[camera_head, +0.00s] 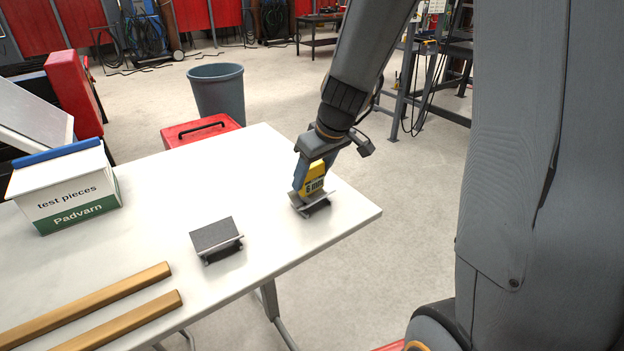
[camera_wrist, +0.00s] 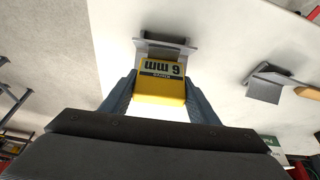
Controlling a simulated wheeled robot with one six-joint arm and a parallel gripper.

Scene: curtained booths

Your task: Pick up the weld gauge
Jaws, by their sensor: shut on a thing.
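The weld gauge (camera_head: 314,178) is a small yellow block with a dark marking that reads like 6 mm. In the head view it is near the table's right corner. My gripper (camera_head: 309,182) points down and is shut on it. In the wrist view the yellow gauge (camera_wrist: 159,86) sits between the two fingers of my gripper (camera_wrist: 160,92). A grey angled metal piece (camera_head: 309,203) is right at the gauge's lower end; I cannot tell whether they touch. It also shows in the wrist view (camera_wrist: 165,48). The gauge's sides are hidden by the fingers.
A second grey metal piece (camera_head: 217,238) lies on the white table (camera_head: 150,245) to the left. Two wooden bars (camera_head: 90,305) lie at the front left. A test-pieces box (camera_head: 68,190) stands at the left. A red case (camera_head: 200,130) and grey bin (camera_head: 218,92) are beyond the table.

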